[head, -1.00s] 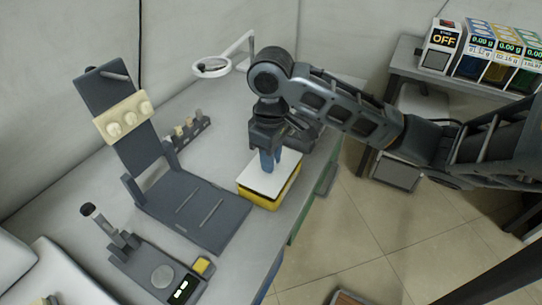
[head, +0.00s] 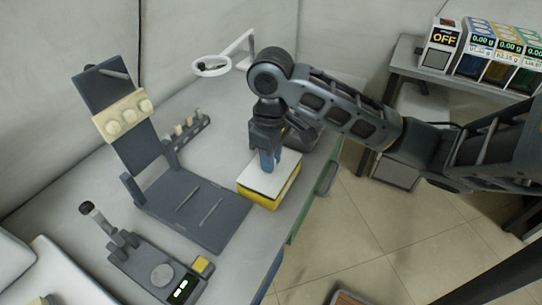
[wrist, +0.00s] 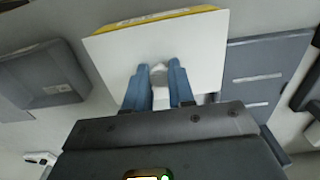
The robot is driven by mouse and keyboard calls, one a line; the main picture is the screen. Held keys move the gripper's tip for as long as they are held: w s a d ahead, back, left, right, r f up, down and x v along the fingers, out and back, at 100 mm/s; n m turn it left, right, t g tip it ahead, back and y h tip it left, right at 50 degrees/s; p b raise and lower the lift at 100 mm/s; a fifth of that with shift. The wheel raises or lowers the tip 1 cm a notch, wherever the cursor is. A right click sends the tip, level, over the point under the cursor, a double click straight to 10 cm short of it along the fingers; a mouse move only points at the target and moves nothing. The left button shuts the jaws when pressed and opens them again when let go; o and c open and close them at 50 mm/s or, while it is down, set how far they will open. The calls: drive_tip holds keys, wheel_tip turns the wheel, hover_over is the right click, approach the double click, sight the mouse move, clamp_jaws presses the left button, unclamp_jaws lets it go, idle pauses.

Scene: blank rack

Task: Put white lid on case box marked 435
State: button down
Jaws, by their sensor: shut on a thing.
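The white lid (head: 262,181) lies flat over the yellow case box (head: 268,200) near the front edge of the table. In the wrist view the white lid (wrist: 200,50) fills the upper middle, with a strip of the yellow box (wrist: 150,20) along its far edge. My gripper (head: 270,166) points down at the lid's back part. Its blue fingers are shut on a small pale knob (wrist: 159,72) on the lid. I cannot tell whether the lid is fully seated. No 435 marking is readable on the box.
A dark stand (head: 196,207) with a tilted back panel is left of the box. A small scale-like device (head: 160,275) sits at the front left. A ring on an arm (head: 212,67) and a rack of pegs (head: 186,137) stand behind. The table edge is close on the right.

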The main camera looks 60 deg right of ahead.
drive_tip(key=shift+f+b, duration=0.35)
drive_tip(key=shift+f, duration=0.2)
drive_tip(key=c, duration=0.9)
unclamp_jaws()
drive_tip(key=shift+r+p, duration=0.8)
drive_tip(key=shift+r, duration=3.1)
drive_tip(key=shift+d, duration=0.15)
